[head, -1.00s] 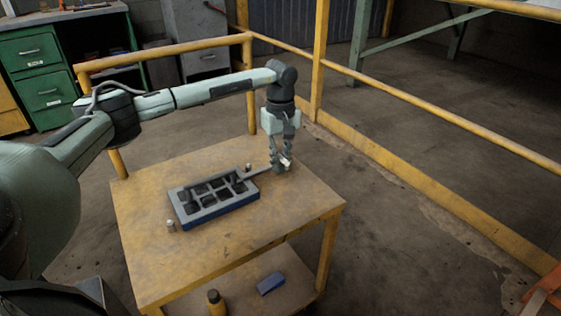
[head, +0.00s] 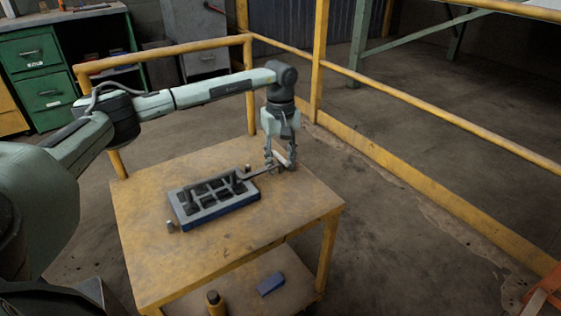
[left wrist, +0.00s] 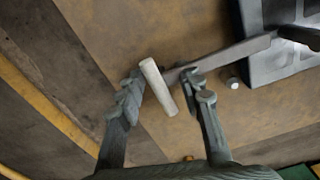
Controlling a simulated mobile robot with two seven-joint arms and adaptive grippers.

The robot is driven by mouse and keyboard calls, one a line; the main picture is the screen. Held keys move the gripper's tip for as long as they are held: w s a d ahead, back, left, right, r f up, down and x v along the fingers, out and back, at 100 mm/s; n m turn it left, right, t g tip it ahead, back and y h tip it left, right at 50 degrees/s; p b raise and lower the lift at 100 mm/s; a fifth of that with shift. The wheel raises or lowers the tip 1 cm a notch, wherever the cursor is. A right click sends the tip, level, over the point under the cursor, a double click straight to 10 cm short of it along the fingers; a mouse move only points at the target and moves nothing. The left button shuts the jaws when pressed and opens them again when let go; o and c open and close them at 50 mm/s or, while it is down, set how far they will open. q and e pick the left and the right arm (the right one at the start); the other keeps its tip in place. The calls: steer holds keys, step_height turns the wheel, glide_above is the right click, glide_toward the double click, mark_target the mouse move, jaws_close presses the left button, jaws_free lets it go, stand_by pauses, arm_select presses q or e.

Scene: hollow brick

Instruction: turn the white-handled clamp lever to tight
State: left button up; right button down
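The white handle (left wrist: 158,87) sits at the end of a flat grey clamp lever (left wrist: 232,52). In the head view the lever reaches from the grey and blue block (head: 222,208) toward my left gripper (head: 280,160). The block also shows at the right edge of the left wrist view (left wrist: 252,66). My left gripper (left wrist: 163,82) is open, with its fingers apart on either side of the white handle. A gap shows between the handle and the fingers in the left wrist view; the right finger overlaps the lever there. My right gripper is not in view.
The block stands on a yellow table (head: 265,220) with clear top at the front right. A bottle (head: 215,303) and a blue object (head: 270,284) are on the lower shelf. Yellow rails (head: 430,135) run behind.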

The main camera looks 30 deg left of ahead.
mark_target(280, 156)
arm_select(q)
steer(key=shift+r, duration=0.2)
step_height(280, 156, up, 12)
steer(key=shift+f, duration=0.2)
stand_by(0.7)
